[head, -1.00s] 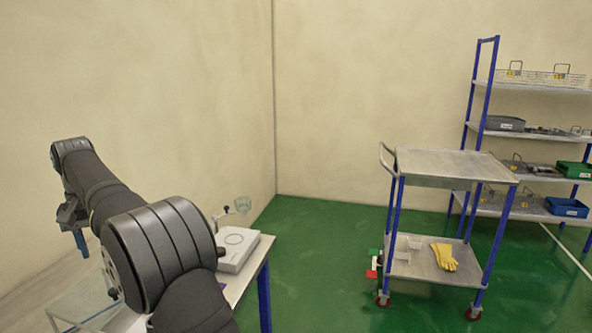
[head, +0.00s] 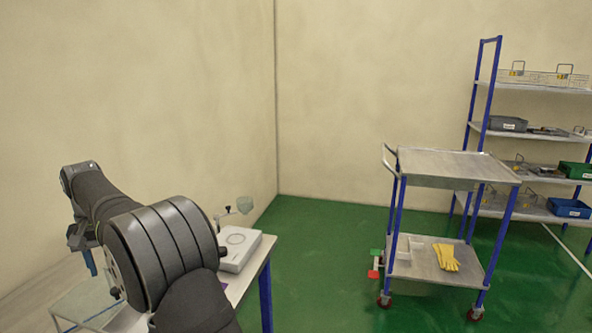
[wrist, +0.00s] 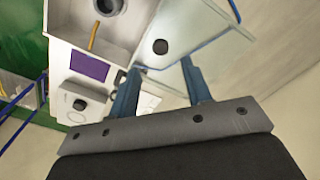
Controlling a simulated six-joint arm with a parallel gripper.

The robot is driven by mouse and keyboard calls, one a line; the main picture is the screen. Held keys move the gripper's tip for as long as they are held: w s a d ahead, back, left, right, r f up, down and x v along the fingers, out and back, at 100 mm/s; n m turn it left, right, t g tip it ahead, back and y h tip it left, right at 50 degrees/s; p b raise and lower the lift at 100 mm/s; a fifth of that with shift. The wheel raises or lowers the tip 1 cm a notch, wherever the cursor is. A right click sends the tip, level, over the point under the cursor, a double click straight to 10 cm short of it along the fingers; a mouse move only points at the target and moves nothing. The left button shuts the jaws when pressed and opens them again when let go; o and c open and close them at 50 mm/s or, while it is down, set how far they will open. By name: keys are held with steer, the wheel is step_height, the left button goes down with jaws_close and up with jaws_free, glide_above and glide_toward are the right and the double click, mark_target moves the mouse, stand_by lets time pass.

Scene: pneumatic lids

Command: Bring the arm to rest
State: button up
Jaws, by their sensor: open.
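My gripper (wrist: 160,92) shows in the wrist view with its two blue-grey fingers apart and nothing between them. In the head view my gripper (head: 90,258) is at the left, fingers pointing down above the bench, partly hidden by my own arm. My arm is bent, with a large dark joint in front. In the wrist view the bench top beyond the fingers holds a clear panel or lid (wrist: 186,50) with a dark round knob, and a grey open box (wrist: 75,22) with a round fitting inside.
A white device (head: 238,250) with a round mark stands on the bench's right end (head: 262,252). A purple patch (wrist: 89,67) lies near the box. A metal cart (head: 455,165) with yellow gloves (head: 446,257) and shelves (head: 545,135) stand at the right. Green floor between is clear.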

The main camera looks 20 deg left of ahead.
step_height(320, 180, down, 7)
steer(key=shift+f, duration=0.1)
steer(key=d, duration=1.6)
step_height(320, 180, up, 17)
steer(key=shift+d, duration=0.15)
steer(key=a+f, duration=0.1)
steer(key=f, duration=0.7)
steer(key=a+f, duration=0.2)
steer(key=f, duration=0.6)
steer(key=shift+a+f, duration=0.25)
steer(key=shift+f, duration=0.05)
steer(key=shift+d, duration=0.1)
